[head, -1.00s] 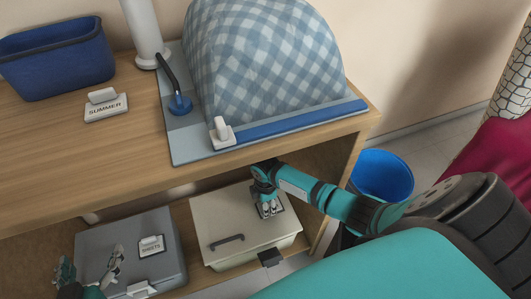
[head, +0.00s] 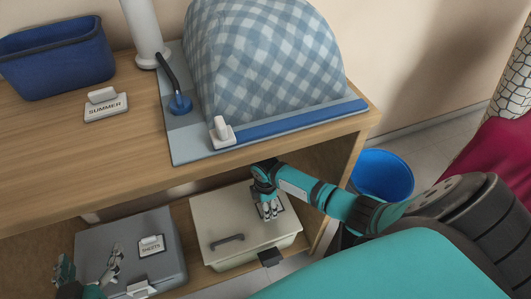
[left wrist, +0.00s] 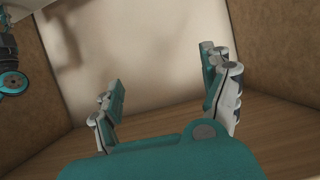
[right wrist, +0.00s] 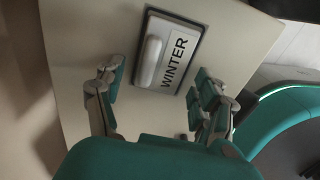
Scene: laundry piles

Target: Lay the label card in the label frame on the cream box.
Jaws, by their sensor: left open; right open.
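The cream box (head: 225,222) stands on the lower shelf, lid closed, with a dark handle at its front. In the right wrist view the label card (right wrist: 176,62), reading WINTER and with a white grip bar, lies flat on the cream lid (right wrist: 85,40). The dark rim of the label frame (right wrist: 178,15) shows around the card, which appears to sit inside it. My right gripper (head: 270,211) is over this spot, its fingers open and apart from the card, hiding most of it in the head view. My left gripper (head: 91,261) is open and empty by the grey box.
The grey box (head: 112,248) with a SHEETS card (head: 151,245) stands left of the cream box. The tabletop (head: 60,170) overhangs the shelf and holds a SUMMER card (head: 106,106), a blue bin (head: 55,62) and a checked cover (head: 262,65). A blue bucket (head: 384,172) stands right.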

